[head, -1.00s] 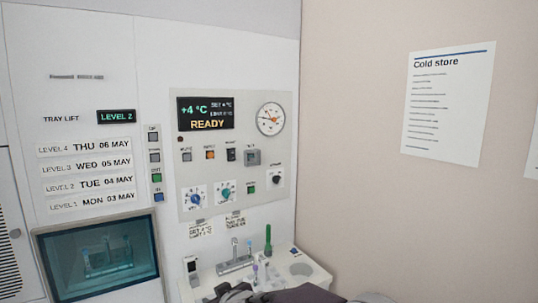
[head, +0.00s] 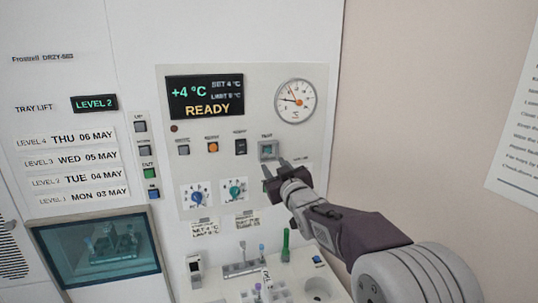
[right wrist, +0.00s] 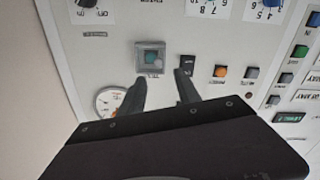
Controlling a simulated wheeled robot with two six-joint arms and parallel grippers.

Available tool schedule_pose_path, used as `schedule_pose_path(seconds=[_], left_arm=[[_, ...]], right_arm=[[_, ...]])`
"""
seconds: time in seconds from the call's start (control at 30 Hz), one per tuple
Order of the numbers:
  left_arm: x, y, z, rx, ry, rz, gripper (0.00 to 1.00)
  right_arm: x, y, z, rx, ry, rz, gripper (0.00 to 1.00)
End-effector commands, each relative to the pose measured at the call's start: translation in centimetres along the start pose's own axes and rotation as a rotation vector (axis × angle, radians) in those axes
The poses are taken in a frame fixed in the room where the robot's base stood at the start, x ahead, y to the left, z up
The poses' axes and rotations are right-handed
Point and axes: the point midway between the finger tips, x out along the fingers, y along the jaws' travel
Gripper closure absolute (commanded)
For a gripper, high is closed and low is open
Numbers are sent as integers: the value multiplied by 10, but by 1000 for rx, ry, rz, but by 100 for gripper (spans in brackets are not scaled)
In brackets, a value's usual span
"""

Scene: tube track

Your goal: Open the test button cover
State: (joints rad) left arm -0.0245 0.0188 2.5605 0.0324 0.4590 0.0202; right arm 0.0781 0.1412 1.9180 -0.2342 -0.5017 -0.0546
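The test button cover (head: 268,150) is a small grey, see-through square on the pale control panel, under the dial gauge. A green-teal button shows through it, and it looks shut. In the right wrist view, which is turned upside down, the cover (right wrist: 150,55) lies just beyond the fingertips. My right gripper (head: 276,168) is open and empty, close below and in front of the cover. In the right wrist view its two dark fingers (right wrist: 158,84) are spread apart. I cannot tell whether a finger touches the panel. My left gripper is not in view.
Beside the cover are a black rocker switch (head: 240,147), an orange button (head: 212,147) and a grey button (head: 183,150). A ledge with a tube rack (head: 242,268) and a green tube (head: 286,245) stands below. A beige wall is at right.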

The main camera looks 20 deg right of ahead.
Motion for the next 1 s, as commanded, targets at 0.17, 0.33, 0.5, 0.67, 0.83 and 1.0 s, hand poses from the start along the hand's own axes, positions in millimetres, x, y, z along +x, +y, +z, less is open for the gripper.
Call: schedule_pose_path(seconds=[0.17,0.33,0.5,0.67,0.83,1.0], left_arm=[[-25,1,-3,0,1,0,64],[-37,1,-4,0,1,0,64],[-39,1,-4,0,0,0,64],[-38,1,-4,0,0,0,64],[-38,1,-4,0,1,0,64],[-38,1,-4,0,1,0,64]], right_arm=[[39,1,-4,0,-4,-1,61],[66,0,-3,-1,-3,-2,61],[75,0,0,-1,-2,-1,61],[75,0,0,-1,-1,-1,61],[75,0,0,-1,-2,-1,100],[74,0,0,-1,-2,-1,100]])
